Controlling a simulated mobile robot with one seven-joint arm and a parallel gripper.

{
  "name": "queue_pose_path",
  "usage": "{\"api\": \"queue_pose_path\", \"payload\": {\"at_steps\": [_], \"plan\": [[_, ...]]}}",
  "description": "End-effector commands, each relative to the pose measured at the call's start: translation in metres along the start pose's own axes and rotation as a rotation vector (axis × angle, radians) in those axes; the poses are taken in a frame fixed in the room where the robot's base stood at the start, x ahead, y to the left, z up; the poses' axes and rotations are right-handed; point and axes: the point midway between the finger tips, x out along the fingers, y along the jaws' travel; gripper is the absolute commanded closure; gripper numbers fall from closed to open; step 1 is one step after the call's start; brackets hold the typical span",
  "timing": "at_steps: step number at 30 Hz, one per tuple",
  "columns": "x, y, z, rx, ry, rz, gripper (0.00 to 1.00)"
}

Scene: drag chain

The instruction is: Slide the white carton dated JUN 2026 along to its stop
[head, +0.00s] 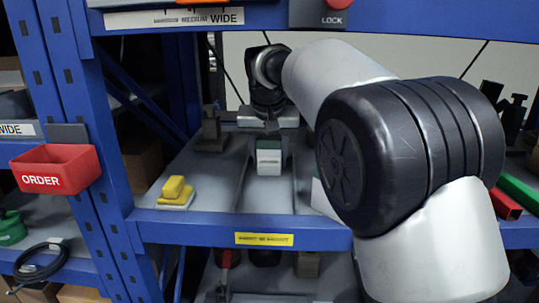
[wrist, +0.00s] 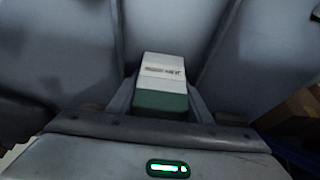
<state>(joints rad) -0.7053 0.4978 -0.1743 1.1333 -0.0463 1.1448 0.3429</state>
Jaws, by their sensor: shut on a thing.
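A white carton with a green end (head: 269,163) stands on the shelf in the middle lane, between low dividers. It also shows in the wrist view (wrist: 161,72), with a line of dark print too small to read, so I cannot confirm its date. My gripper (head: 271,138) reaches down to it from behind. In the wrist view my gripper's fingers (wrist: 163,97) lie on either side of the green part, shut on the carton. The carton's far side and underside are hidden. I cannot make out a stop for this lane.
A yellow block on a white base (head: 175,192) sits on the left of the shelf. A dark bracket (head: 212,132) stands at the back left. My arm covers much of the right side, with part of another white item (head: 323,198) beside it. A blue front beam (head: 190,228) edges the shelf.

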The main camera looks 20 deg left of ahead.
Motion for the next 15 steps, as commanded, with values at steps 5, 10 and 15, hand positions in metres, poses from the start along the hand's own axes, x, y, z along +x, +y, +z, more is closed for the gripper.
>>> {"api": "queue_pose_path", "payload": {"at_steps": [5,10,15], "plan": [[0.000,0.000,-0.005,0.000,0.001,0.000,0.87],[0.001,0.000,-0.009,0.000,0.001,0.000,0.87],[0.003,0.000,-0.013,0.000,0.001,0.000,0.87]]}}
